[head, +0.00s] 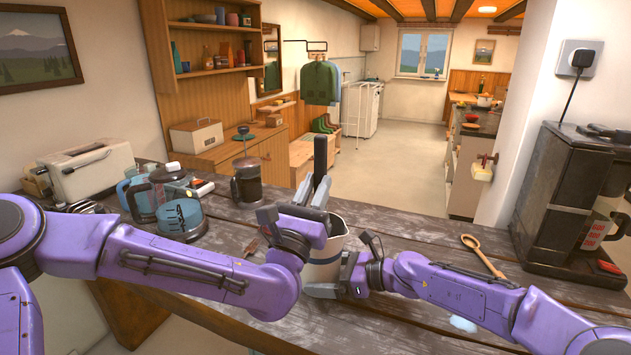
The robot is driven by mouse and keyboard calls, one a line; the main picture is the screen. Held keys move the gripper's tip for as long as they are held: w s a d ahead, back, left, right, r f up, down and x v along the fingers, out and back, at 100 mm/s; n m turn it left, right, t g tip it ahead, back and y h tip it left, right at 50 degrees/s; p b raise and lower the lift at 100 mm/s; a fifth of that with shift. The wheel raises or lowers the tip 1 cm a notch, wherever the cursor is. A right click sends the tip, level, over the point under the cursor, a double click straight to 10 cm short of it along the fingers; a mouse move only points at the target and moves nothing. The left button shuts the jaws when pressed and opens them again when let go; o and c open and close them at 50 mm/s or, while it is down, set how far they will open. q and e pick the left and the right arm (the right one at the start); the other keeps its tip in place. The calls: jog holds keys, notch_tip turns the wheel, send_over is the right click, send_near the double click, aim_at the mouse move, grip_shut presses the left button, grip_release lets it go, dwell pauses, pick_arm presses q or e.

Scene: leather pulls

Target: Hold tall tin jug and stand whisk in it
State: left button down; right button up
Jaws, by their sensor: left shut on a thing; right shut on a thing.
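The tall tin jug (326,262) is pale grey and stands upright on the wooden table, in the middle of the head view. My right gripper (352,272) is shut on the jug's right side, low on its wall; its fingertips are mostly hidden. My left gripper (319,192) is above the jug's mouth and shut on the whisk. The whisk's dark handle (320,154) sticks up, roughly upright, above the grey fingers. The whisk's lower part is hidden behind my gripper and the jug wall, so I cannot tell how deep it sits.
A glass kettle (180,212), a French press (247,182) and a toaster (92,170) stand at the left. A wooden spoon (482,256) lies right of the jug, before a black coffee machine (570,200). The table between jug and spoon is mostly clear.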

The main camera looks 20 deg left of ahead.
pick_arm(q)
jog(key=c, duration=0.9)
grip_release()
jog(key=shift+s+f, duration=0.1)
jog(key=v, duration=0.7)
jog(key=shift+s, duration=0.1)
pick_arm(e)
jog(key=o, duration=0.4)
